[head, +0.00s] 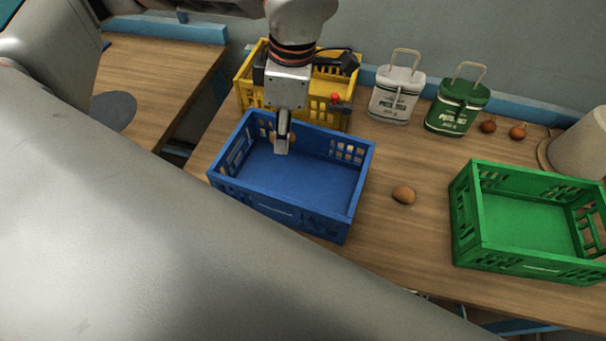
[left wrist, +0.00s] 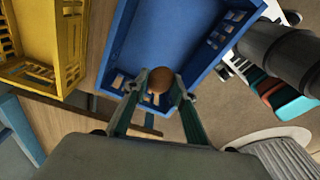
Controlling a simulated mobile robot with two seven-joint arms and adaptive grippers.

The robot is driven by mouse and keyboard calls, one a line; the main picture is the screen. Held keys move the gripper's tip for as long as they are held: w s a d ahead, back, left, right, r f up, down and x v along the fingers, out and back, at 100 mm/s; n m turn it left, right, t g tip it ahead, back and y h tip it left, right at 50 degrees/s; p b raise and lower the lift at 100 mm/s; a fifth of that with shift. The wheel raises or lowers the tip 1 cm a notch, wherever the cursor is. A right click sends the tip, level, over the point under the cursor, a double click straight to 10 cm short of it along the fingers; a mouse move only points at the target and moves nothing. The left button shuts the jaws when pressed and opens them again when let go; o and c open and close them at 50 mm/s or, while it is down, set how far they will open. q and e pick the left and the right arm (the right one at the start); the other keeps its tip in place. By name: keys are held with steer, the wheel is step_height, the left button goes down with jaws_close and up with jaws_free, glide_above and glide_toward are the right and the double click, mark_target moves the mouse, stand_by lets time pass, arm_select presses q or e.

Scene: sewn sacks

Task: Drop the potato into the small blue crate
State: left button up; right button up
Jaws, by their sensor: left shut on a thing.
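The blue crate (left wrist: 143,40) shows beneath and beyond the potato there. In the head view the finger mostly hides the held potato. The crate's visible floor is bare. My right gripper is in neither view.
A yellow crate (head: 243,88) stands behind the blue one, a green crate (head: 487,252) to the right. A loose potato (head: 403,194) lies between the blue and green crates. A white sack (head: 396,93) and a green sack (head: 457,107) stand at the back, with two brown round items (head: 488,126) nearby.

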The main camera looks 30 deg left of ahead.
arm_select(q)
steer(key=o, duration=1.1)
step_height(320, 180, up, 12)
steer(key=d, duration=0.1)
steer(key=shift+w+d, duration=0.15)
steer(key=shift+w, duration=0.15)
steer(key=shift+s, duration=0.1)
